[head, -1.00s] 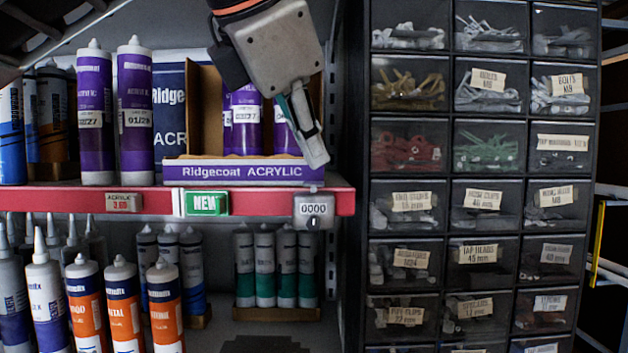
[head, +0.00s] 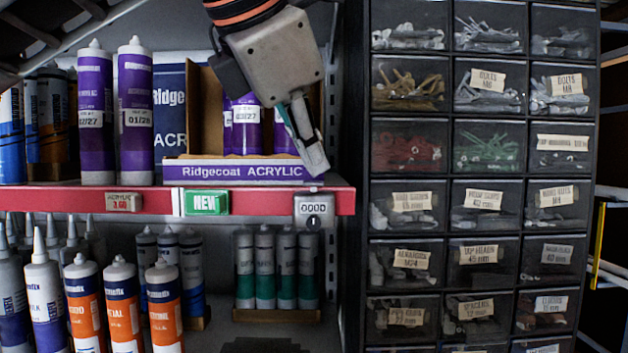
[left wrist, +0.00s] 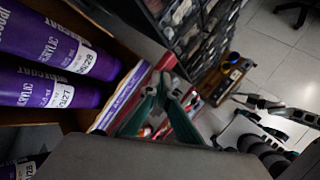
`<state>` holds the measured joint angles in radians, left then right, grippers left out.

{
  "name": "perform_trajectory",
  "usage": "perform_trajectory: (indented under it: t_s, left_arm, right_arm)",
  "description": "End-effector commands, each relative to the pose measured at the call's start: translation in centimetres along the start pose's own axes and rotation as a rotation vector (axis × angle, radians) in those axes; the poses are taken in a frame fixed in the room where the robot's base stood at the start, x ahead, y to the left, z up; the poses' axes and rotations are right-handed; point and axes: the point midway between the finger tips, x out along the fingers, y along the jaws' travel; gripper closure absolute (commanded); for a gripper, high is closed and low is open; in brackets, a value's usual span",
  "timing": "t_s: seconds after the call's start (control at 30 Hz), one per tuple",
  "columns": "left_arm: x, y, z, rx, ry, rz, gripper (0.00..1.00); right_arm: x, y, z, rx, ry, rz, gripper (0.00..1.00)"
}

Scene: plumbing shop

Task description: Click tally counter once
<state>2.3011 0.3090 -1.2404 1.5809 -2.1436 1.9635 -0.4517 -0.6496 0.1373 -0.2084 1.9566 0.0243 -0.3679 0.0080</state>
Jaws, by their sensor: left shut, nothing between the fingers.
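The tally counter (head: 313,211) is a small grey box on the front of the red shelf edge, at its right end. Its display seems to read 0000, and a dark round part shows below the display. My left gripper (head: 318,170) comes down from above, tilted, with its fingertips just above the counter and in front of the right end of the Ridgecoat carton. The fingertips look apart from the counter. In the left wrist view the gripper's green-sided fingers (left wrist: 162,84) come together, empty. I cannot make out the counter there.
The Ridgecoat Acrylic carton (head: 240,172) stands on the shelf (head: 262,201) behind my gripper. Purple tubes (head: 136,115) stand to its left. A green NEW tag (head: 207,203) is left of the counter. A drawer cabinet (head: 447,218) stands close on the right.

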Motion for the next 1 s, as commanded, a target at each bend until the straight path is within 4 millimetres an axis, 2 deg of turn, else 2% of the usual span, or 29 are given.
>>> perform_trajectory:
  t_s: [1.0]
  left_arm:
    - [0.66, -0.48, -0.49, 0.000, 0.000, 0.000, 1.00]
  right_arm:
    - [0.36, -0.09, 0.57, 0.000, -0.001, 0.000, 0.79]
